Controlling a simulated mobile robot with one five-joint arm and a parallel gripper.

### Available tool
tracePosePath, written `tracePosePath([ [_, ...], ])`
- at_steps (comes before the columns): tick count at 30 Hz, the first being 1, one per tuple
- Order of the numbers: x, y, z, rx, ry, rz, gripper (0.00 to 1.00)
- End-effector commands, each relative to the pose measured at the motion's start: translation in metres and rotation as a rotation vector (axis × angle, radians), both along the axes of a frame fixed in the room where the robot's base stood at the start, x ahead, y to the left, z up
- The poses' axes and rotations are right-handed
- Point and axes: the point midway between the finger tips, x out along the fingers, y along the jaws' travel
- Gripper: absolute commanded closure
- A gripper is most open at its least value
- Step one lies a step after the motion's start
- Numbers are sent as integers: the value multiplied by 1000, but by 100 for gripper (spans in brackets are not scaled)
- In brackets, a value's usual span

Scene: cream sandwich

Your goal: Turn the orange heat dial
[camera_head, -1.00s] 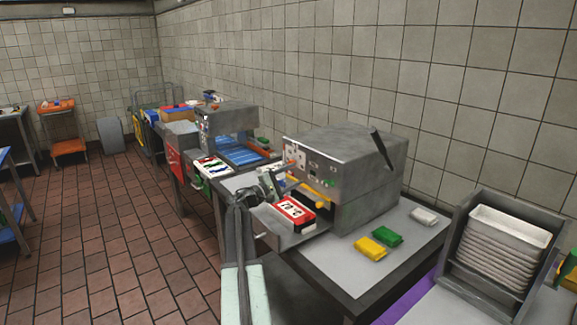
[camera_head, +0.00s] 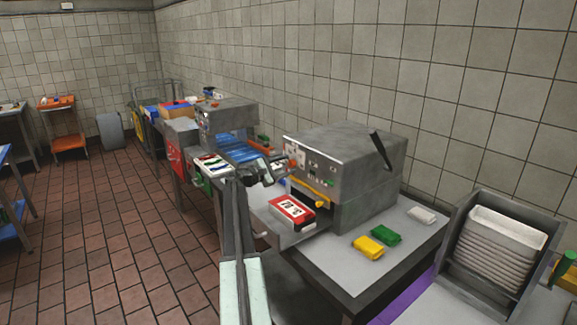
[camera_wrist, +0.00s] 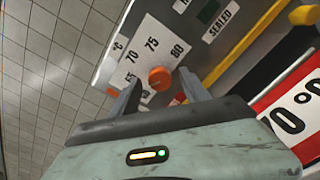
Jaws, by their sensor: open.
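The orange heat dial (camera_wrist: 160,78) sits on a white scale plate (camera_wrist: 148,48) marked with 70, 75 and 80 in the wrist view. In the head view the dial (camera_head: 292,163) is a small orange spot on the front of the grey machine (camera_head: 345,150). My gripper (camera_wrist: 157,88) is open, its two fingers spread to either side of the dial, which shows between their tips. I cannot tell whether the fingers touch it. In the head view my gripper (camera_head: 275,168) is up close to the machine's front left corner.
A red and white box marked 70 (camera_head: 292,210) lies on the machine's front tray. A yellow handle (camera_head: 311,193) juts from the machine's front below the panel. Yellow (camera_head: 368,247) and green (camera_head: 384,235) packets lie on the table to the right.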

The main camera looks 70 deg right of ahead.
Motion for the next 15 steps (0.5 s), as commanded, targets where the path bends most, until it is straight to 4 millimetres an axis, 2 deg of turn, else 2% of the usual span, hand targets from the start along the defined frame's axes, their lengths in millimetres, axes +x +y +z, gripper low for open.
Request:
tracePosePath([
  [3,-5,-10,0,0,0,1,46],
  [9,-6,-10,0,0,0,1,46],
  [11,-6,-10,0,0,0,1,60],
  [15,-6,-10,0,0,0,1,99],
])
